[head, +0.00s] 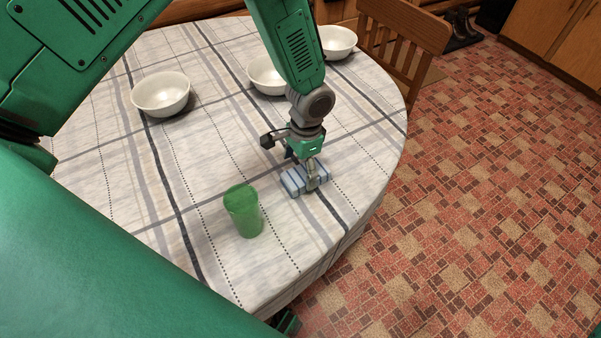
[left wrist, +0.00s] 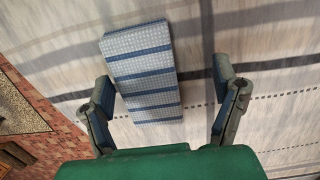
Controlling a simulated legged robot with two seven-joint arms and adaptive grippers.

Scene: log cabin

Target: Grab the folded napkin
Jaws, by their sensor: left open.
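The folded napkin (head: 294,181) is light blue-grey with darker blue stripes and lies flat on the table, near its right side. My left gripper (head: 311,186) is right over it in the head view and hides part of it. In the left wrist view the napkin (left wrist: 142,72) lies ahead of and partly between the two open fingers of the left gripper (left wrist: 165,92). The left finger is close to the napkin's edge, while the right finger has a gap of bare cloth. Nothing is held. I cannot make out my right gripper.
A green cup (head: 243,212) stands on the round table's cloth (head: 150,215), left of and nearer than the napkin. White bowls (head: 160,94) stand farther back. A wooden chair (head: 402,40) is behind the table. The table edge is close to the napkin's right.

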